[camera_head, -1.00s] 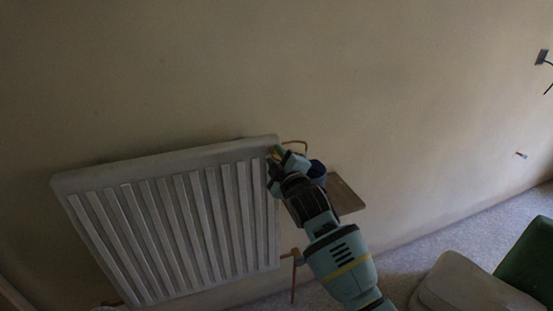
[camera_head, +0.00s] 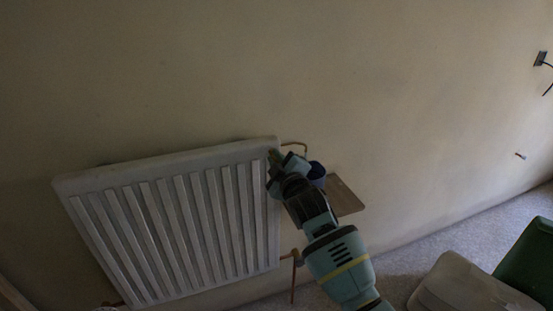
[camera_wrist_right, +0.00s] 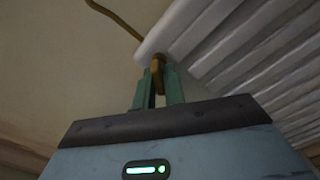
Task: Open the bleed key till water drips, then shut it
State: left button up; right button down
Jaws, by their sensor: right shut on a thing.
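The white radiator (camera_head: 160,225) hangs on the wall at the left of the head view. My right gripper (camera_head: 272,156) is at its upper right corner. In the right wrist view, the fingers of my right gripper (camera_wrist_right: 158,82) are shut on the brass bleed key (camera_wrist_right: 157,65) at the radiator's end (camera_wrist_right: 165,38). My arm and hand hide most of the key in the head view. No dripping water can be made out. My left gripper is not in view.
A copper pipe (camera_head: 296,144) bends out by the radiator's top corner; it also shows in the right wrist view (camera_wrist_right: 115,18). A dark blue container (camera_head: 317,170) stands on a small brown shelf (camera_head: 345,197) close behind my wrist. A green and beige seat is at the lower right.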

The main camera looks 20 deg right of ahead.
jog(key=shift+r+m+p, duration=0.25)
jog(key=shift+m+p, duration=0.15)
jog(key=shift+m, duration=0.3)
jog(key=m+p, duration=0.1)
jog(key=m, duration=0.2)
jog(key=shift+m+p, duration=0.3)
jog(key=m+p, duration=0.1)
jog(key=m, duration=0.2)
jog(key=shift+d, duration=0.2)
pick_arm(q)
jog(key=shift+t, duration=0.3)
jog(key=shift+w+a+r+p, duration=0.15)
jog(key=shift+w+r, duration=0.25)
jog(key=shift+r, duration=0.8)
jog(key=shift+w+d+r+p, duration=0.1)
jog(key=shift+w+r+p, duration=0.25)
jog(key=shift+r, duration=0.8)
pick_arm(e)
jog(key=shift+f+m, duration=0.1)
jog(key=shift+m, duration=1.2)
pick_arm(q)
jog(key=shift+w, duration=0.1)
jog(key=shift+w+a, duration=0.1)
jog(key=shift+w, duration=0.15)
